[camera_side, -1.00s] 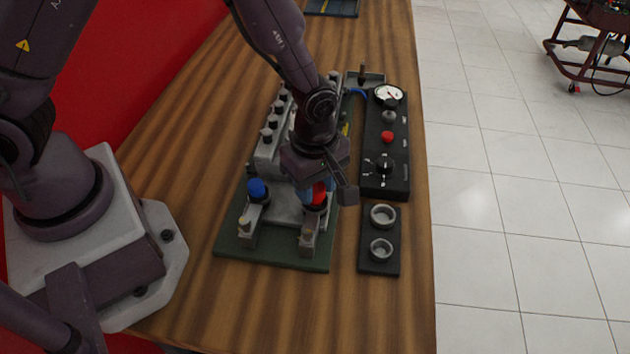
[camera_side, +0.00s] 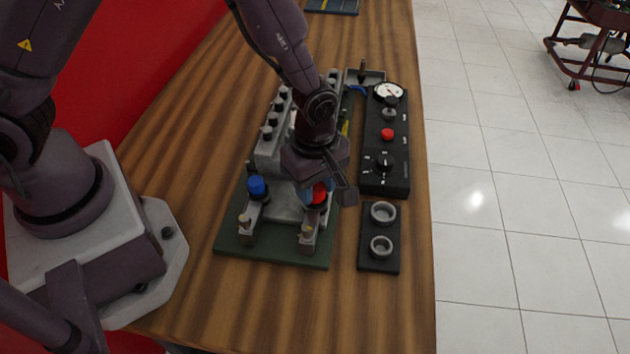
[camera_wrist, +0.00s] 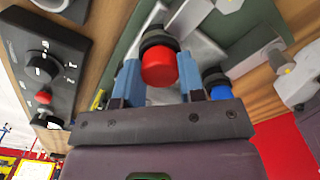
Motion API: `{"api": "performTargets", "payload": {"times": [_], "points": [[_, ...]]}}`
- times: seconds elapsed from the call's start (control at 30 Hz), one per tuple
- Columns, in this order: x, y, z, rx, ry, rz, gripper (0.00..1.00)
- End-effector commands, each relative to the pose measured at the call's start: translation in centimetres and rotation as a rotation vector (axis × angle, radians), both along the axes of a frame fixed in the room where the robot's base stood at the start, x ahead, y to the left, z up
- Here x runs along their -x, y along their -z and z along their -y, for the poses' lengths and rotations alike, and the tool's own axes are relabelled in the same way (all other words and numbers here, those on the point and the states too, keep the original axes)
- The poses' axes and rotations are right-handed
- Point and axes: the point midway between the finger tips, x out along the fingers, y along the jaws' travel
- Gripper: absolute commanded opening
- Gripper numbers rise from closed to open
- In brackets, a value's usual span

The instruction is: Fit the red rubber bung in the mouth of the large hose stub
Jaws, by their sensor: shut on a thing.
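The red rubber bung (camera_wrist: 159,68) is between the two blue fingers of my gripper (camera_wrist: 160,84), which is shut on it. In the side view the bung (camera_side: 319,194) shows just below my gripper (camera_side: 314,188), over the front right of the engine trainer. A black hose stub (camera_wrist: 156,38) is directly in line with the bung, and the two appear to touch. I cannot tell how deep the bung sits in its mouth. The other black stub has a blue bung (camera_side: 257,187) on it, at the trainer's front left.
The engine trainer stands on a green base (camera_side: 272,254), with metal clamp-like posts at its front. To the right are a black holder (camera_side: 380,264) with two empty round cups and a black control panel (camera_side: 398,178) with a gauge. The wooden table is clear in front.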

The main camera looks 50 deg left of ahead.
Motion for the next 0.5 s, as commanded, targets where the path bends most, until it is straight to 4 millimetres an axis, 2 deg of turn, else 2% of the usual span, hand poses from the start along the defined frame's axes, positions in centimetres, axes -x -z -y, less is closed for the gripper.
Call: {"api": "performTargets", "payload": {"times": [0.23,0.27,0.37,0.5], "points": [[-0.01,0.01,0.01,0.0,0.0,0.001,0.14],[-0.01,0.0,0.01,0.0,0.0,0.001,0.43],[-0.01,0.0,0.01,0.0,-0.001,0.001,0.66],[-0.01,0.0,0.0,0.0,-0.001,0.0,0.66]]}}
